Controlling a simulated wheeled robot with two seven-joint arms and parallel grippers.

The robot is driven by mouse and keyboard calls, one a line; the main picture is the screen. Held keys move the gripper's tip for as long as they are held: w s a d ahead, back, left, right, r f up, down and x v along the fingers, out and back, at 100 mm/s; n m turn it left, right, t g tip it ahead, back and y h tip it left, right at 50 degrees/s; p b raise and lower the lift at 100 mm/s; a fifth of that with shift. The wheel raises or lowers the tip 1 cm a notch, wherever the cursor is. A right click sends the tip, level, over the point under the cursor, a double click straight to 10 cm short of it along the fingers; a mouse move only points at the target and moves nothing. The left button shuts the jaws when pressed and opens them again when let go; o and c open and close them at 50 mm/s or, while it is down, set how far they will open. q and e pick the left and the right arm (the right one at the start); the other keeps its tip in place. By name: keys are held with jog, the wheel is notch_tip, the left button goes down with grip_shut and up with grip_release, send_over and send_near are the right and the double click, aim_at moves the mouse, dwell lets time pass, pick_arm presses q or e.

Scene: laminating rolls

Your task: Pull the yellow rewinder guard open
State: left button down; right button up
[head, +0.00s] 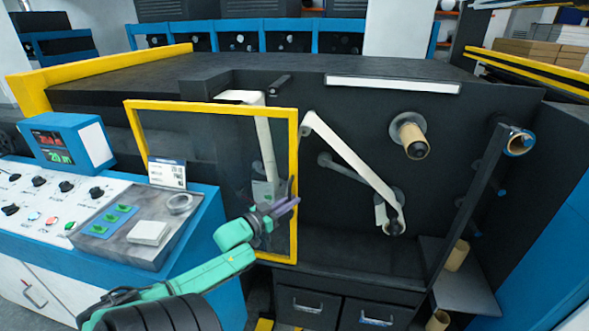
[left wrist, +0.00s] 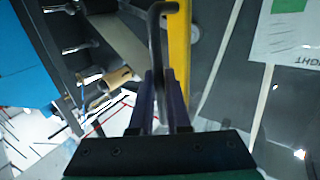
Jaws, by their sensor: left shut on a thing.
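The yellow rewinder guard (head: 212,104) is a yellow-edged frame with a see-through panel, upright in front of the left part of the dark machine. A dark bar handle (head: 291,188) is at its right edge. My left gripper (head: 287,206) is at that edge, its fingers shut on the handle. In the left wrist view the handle (left wrist: 157,35) runs between the fingers (left wrist: 164,88), beside the yellow edge of the guard (left wrist: 180,50). My right gripper is in neither view.
The control console (head: 60,210) with knobs and a blue display box (head: 68,143) stands left of the guard. White web (head: 345,155) runs to a lower roller at the right. A cardboard core (head: 410,135) sits on the machine face. Drawers (head: 308,303) are below.

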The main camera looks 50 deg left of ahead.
pick_arm(q)
jog(key=shift+f, duration=0.1)
jog(key=c, duration=1.2)
grip_release()
jog(key=shift+o, duration=0.2)
jog(key=s, duration=1.4)
jog(key=shift+s+d, duration=0.3)
jog(key=shift+d, duration=0.15)
